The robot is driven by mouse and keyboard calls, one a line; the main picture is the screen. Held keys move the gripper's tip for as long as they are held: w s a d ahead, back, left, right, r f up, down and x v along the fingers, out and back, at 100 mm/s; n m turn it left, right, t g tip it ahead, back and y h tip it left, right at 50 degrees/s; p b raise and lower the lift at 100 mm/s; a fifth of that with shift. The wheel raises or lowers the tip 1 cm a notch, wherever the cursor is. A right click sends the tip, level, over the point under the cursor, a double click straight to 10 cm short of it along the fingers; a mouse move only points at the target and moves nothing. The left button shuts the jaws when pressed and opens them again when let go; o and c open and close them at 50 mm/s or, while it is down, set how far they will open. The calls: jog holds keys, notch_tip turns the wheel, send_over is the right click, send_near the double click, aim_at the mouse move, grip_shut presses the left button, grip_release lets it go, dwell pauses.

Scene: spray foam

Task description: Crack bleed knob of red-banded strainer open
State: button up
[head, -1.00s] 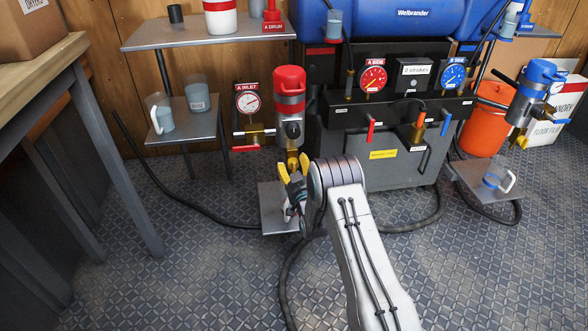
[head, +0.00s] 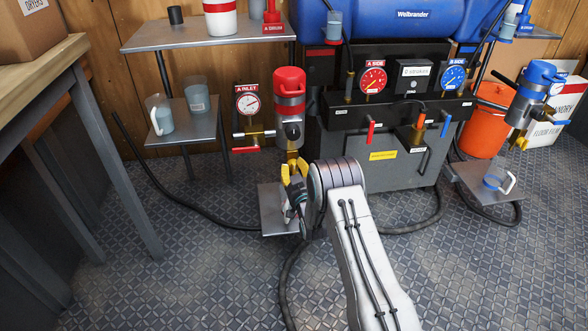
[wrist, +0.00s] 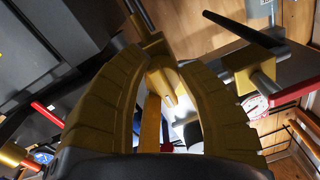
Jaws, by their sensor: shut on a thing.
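The red-banded strainer (head: 290,92) stands upright left of the machine, with a red cap and a grey body. Its brass lower end (head: 292,156) points down toward my gripper (head: 294,172). In the wrist view my gripper's two yellow ribbed fingers (wrist: 168,100) curve in from both sides around a brass knob (wrist: 163,78) under the strainer. My gripper is shut on this knob. The fingers hide part of the knob, so its turn angle cannot be read. The A INLET gauge (head: 247,102) is beside the strainer.
A red-handled valve (head: 246,149) sits just left of the strainer. A small grey stand (head: 270,205) is below my gripper. A shelf with cups (head: 190,125) is at left and the machine (head: 375,160) at right. Patterned floor is open at front left.

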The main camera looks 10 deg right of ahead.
jog(key=shift+r+m, duration=0.15)
jog(key=shift+m, duration=0.9)
jog(key=shift+r+m, duration=0.1)
jog(key=shift+m, duration=0.95)
jog(key=shift+w, duration=0.1)
jog(key=o, duration=0.9)
jog(key=shift+o, duration=1.2)
jog(key=shift+f, duration=0.1)
jog(key=shift+s+f, duration=0.1)
jog(key=shift+s, duration=0.5)
jog(key=s, duration=1.1)
jog(key=shift+a, duration=0.15)
